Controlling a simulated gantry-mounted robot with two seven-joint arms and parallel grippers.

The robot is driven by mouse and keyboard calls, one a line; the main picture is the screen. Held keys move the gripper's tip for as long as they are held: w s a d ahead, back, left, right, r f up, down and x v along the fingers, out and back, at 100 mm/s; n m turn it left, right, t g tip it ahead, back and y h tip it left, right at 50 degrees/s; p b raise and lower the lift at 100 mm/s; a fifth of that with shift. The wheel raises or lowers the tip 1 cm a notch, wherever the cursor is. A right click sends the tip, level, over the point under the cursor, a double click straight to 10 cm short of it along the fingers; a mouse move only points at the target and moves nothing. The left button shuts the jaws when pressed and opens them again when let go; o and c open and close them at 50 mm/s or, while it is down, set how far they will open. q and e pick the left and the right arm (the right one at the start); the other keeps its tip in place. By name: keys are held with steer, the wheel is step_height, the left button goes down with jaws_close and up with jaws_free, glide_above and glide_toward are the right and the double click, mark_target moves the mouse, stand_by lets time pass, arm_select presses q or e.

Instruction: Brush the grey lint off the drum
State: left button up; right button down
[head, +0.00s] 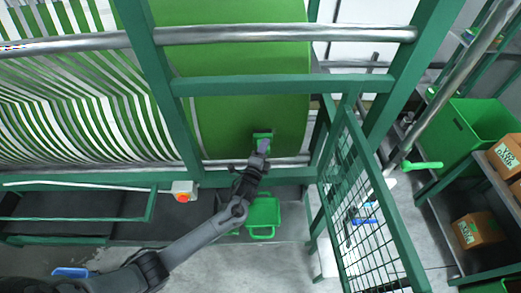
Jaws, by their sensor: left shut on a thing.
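The drum (245,85) is a wide green roller at the top centre, behind the green frame. My left gripper (263,146) reaches up to the drum's lower part. It is shut on a small green brush (262,135), which lies over the drum surface. I cannot tell whether the brush touches the drum. I can make out no grey lint on the visible drum surface; any under the brush or behind the frame bars is hidden. My right gripper is not in view.
Green frame bars (270,85) and a steel rail (280,33) cross before the drum. A mesh gate (370,205) stands open at right. A red-button box (183,191) sits left of my arm. A green container (263,213) is below the drum. Shelves hold boxes (478,230).

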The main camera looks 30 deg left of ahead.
arm_select(q)
steer(key=w+d+b, duration=0.2)
steer(key=w+d, duration=0.2)
steer(key=d, duration=0.1)
steer(key=shift+d, duration=0.15)
stand_by(0.7)
steer(key=shift+r, duration=0.1)
steer(key=shift+s+d+p, duration=0.9)
steer(key=shift+s, duration=0.3)
steer(key=shift+s+d+p, duration=0.9)
steer(key=shift+s, duration=0.25)
steer(key=shift+s+d, duration=0.1)
